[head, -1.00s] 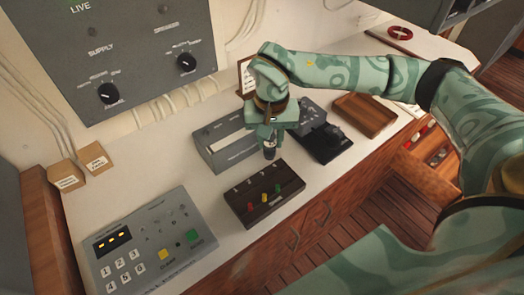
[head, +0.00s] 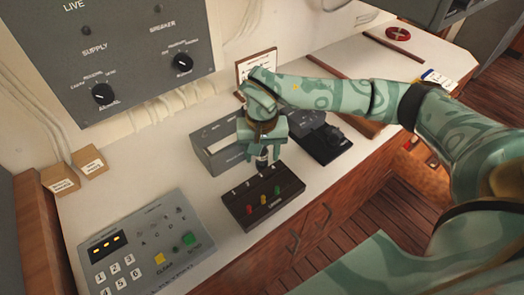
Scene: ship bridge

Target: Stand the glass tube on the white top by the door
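My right gripper (head: 263,155) points down just behind the dark brown box (head: 262,200) with red, yellow and green levers. A small dark and pale shape shows at its fingertips. I cannot tell whether this is the glass tube or part of the gripper, nor whether the fingers are open or shut. I cannot make out the glass tube for certain anywhere. The white top (head: 160,160) runs along the wall from the keypad to the far right end. No door can be made out. My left gripper is out of view.
The grey keypad console (head: 150,245) stands at front left, two small cartons (head: 75,172) behind it. A grey slotted box (head: 215,145) and a black device (head: 325,143) flank my gripper. A red ring (head: 398,34) lies at the far right end. My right arm crosses above the counter.

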